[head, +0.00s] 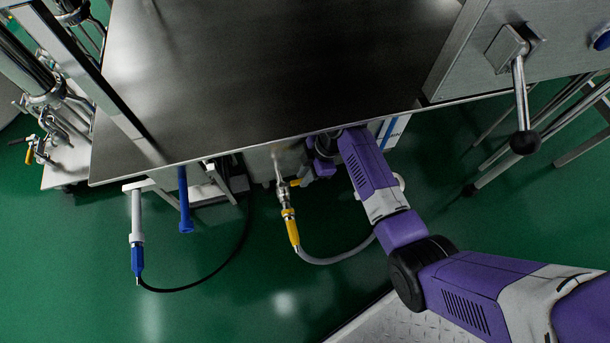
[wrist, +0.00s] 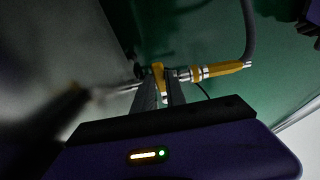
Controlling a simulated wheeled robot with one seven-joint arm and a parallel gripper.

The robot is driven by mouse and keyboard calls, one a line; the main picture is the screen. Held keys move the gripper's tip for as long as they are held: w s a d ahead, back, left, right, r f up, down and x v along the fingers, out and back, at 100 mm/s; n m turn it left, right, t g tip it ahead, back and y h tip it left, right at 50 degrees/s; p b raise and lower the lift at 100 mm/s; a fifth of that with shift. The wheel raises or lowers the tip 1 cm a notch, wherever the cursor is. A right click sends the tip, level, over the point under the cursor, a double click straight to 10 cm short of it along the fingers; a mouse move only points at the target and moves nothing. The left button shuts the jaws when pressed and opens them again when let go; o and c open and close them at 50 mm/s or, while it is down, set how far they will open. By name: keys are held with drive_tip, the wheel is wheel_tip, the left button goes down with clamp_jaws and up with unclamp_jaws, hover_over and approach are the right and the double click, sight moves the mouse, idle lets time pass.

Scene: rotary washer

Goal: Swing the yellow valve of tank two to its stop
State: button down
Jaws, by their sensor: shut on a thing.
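The yellow valve handle (wrist: 158,74) sits on a metal pipe fitting and shows between my fingertips in the wrist view. A small part of the yellow handle (head: 295,183) shows in the head view, just below the steel table's front edge. My gripper (wrist: 158,92) is shut on the handle. In the head view my gripper (head: 309,172) is partly hidden by the table edge and my own arm. A yellow hose coupling (head: 292,228) hangs from the same fitting, and shows in the wrist view as well (wrist: 222,70).
A grey hose (head: 335,260) loops from the coupling towards my arm. A blue coupling (head: 137,258) with a black hose (head: 200,284) hangs at left, near a blue handle (head: 185,205). The steel table (head: 270,70) overhangs the valve. A black-knobbed lever (head: 522,95) is at right.

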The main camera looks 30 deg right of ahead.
drive_tip(key=c, duration=1.4)
unclamp_jaws()
drive_tip(key=shift+o, duration=0.2)
drive_tip(key=shift+d+r+p, duration=0.1)
drive_tip(key=shift+r+p, duration=0.3)
drive_tip(key=s+d+p, duration=0.3)
drive_tip(key=d, duration=0.8)
drive_tip(key=shift+s+d+r, duration=0.15)
drive_tip(key=shift+s+d, duration=0.2)
